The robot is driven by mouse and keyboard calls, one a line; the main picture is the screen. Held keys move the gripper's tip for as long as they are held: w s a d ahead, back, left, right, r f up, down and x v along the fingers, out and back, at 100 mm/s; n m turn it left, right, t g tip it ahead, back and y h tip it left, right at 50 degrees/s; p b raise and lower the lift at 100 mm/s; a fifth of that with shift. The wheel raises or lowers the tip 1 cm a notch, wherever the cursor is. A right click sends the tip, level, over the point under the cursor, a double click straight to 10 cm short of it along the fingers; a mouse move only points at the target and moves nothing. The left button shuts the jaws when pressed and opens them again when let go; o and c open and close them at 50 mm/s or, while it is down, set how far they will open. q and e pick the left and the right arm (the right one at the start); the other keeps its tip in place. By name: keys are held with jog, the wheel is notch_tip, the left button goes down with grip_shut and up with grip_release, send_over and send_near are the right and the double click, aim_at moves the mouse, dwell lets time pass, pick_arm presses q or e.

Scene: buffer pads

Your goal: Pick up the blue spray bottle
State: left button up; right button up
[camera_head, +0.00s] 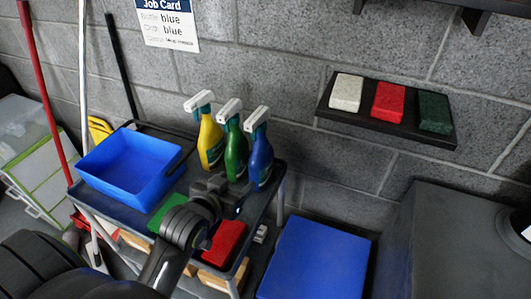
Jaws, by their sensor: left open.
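The blue spray bottle (261,163) has a white trigger head and stands upright at the right end of a row on the dark cart top (103,203). A green spray bottle (236,153) stands just left of it, and a yellow one (210,144) left of that. My left gripper (232,199) is open, in front of the green and blue bottles, near their lower parts. It holds nothing that I can see. I cannot tell whether it touches a bottle. My right gripper is not in view.
A blue bin (130,168) stands on the cart's left side. A green pad (168,209) and a red pad (225,240) lie near my arm. White, red and dark green pads rest on a wall shelf (385,115). A blue lid (314,262) is right of the cart.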

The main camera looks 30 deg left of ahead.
aim_at(254, 165)
pick_arm(q)
jog(key=p+x, duration=0.1)
jog(key=x, duration=0.9)
jog(key=shift+w+f, duration=0.1)
jog(key=shift+w, duration=0.3)
jog(key=shift+w+p, duration=0.45)
jog(key=p+x, duration=0.1)
jog(key=x, duration=0.2)
jog(key=shift+d, duration=0.15)
jog(key=shift+x, duration=0.75)
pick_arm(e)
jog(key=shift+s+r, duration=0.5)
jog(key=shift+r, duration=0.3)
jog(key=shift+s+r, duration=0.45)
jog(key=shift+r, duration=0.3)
pick_arm(q)
jog(key=shift+c, duration=0.4)
jog(key=c, duration=1.2)
jog(key=shift+w, duration=0.1)
grip_shut()
jog(key=shift+r, duration=0.2)
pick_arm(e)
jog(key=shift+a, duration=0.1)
